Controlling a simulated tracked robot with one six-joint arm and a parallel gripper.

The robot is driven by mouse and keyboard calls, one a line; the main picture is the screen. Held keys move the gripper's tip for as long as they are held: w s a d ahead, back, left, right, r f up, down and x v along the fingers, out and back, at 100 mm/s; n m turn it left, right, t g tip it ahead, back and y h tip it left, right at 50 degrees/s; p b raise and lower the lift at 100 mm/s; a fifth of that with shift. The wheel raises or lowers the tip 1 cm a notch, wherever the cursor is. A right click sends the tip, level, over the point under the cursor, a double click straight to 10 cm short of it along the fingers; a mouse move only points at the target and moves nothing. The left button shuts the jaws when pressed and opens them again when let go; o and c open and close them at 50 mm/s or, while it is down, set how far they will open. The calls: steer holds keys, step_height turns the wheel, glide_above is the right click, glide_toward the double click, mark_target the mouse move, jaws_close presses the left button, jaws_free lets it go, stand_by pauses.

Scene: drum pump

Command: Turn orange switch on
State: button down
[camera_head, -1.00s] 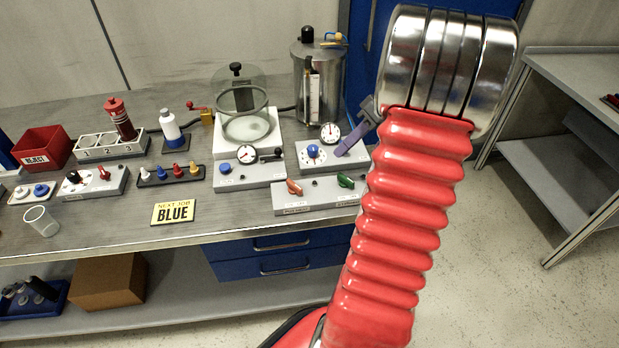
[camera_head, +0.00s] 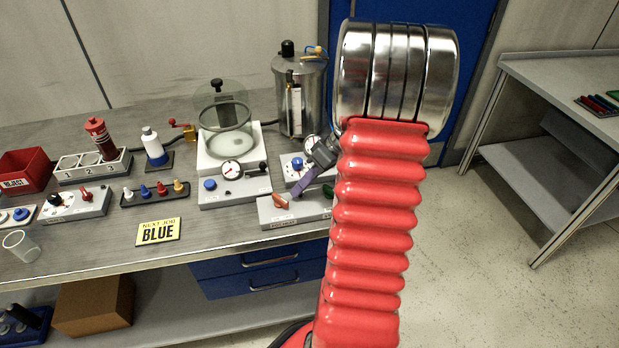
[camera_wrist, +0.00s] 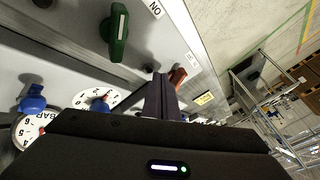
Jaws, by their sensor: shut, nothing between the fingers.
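The orange switch (camera_head: 280,201) is a small knob on the left part of a light grey panel (camera_head: 265,216) at the bench's front edge. It also shows in the wrist view (camera_wrist: 178,76), just beyond and right of my fingertips. My gripper (camera_head: 294,197) has purple fingers shut together with nothing between them, pointing down at the panel. The tips (camera_wrist: 159,77) are right beside the orange switch; I cannot tell whether they touch it. The green switch (camera_wrist: 118,30) is on the same panel, mostly hidden by my arm in the head view.
A box with a gauge and blue knob (camera_head: 210,185) stands behind left of the switch panel. Another box with a blue knob (camera_head: 297,163) is behind it. A glass chamber (camera_head: 225,130) and metal drum (camera_head: 300,95) stand farther back. A BLUE sign (camera_head: 158,232) lies to the left.

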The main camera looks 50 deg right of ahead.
mark_target(280, 201)
steer(key=shift+a, duration=1.1)
steer(key=shift+a, duration=0.15)
steer(key=shift+m, duration=0.3)
